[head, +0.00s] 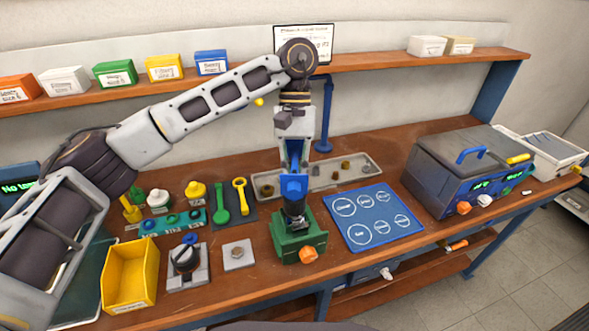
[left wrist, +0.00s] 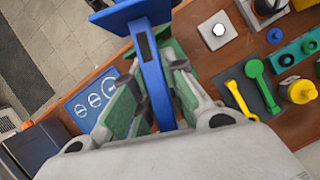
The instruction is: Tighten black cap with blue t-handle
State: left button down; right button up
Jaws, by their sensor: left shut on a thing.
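My left gripper (head: 293,160) points down over the green vise (head: 306,240) and is shut on the blue t-handle (head: 294,187). In the left wrist view the blue t-handle (left wrist: 150,65) runs between the green-padded fingers of my left gripper (left wrist: 158,95). A black cap (head: 294,212) stands in the vise directly below the handle. The handle's lower end appears to meet the cap, but I cannot tell if it is fully seated. The cap is hidden in the left wrist view. My right gripper is not in view.
A blue mat (head: 372,218) with white circles lies right of the vise. A metal tray (head: 348,165) with small parts lies behind. A grey block (head: 238,254), black knob fixture (head: 186,260) and yellow bin (head: 130,275) stand left. A grey box (head: 465,165) stands right.

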aim_at(294, 164)
pick_arm(q)
jog(key=shift+r+m+y+p, duration=0.1)
jog(key=shift+m+y+p, duration=0.2)
jog(key=shift+m+p, duration=0.5)
dwell(1.0)
jog(key=shift+b, duration=0.35)
dwell(0.5)
jog(key=shift+r+p, duration=1.15)
jog(key=shift+r, duration=0.4)
dwell(1.0)
jog(key=shift+r+p, duration=1.9)
jog(key=shift+r, duration=0.55)
